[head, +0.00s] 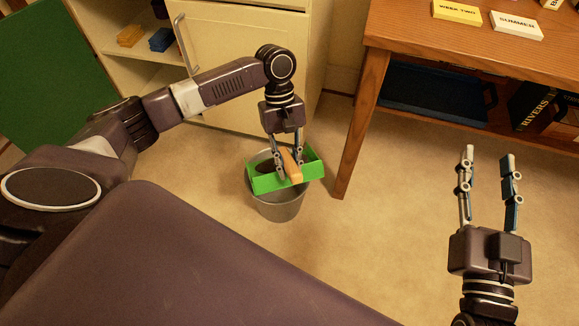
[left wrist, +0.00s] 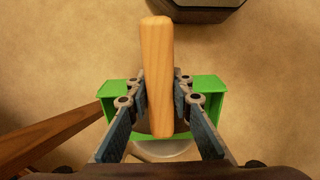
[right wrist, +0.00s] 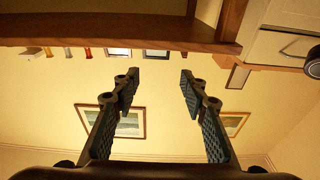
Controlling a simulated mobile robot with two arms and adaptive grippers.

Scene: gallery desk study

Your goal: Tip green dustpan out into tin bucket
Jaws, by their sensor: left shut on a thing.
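The green dustpan (head: 270,184) is over the tin bucket (head: 278,211), which stands on the floor. My left gripper (head: 287,174) is shut on the dustpan's wooden handle, above the bucket. In the left wrist view the wooden handle (left wrist: 157,70) lies between the fingers, with the green pan (left wrist: 205,86) behind them and a bit of the bucket's rim (left wrist: 165,147) below. Some dark matter shows in the pan in the head view; I cannot tell what it is. My right gripper (head: 488,190) is open and empty, right of the bucket, and shows open in the right wrist view too (right wrist: 158,85).
A wooden desk (head: 410,30) stands at the right, its leg (head: 358,130) close to the bucket. A cream cabinet (head: 235,60) with an open shelf is behind. A green board (head: 40,80) is at left.

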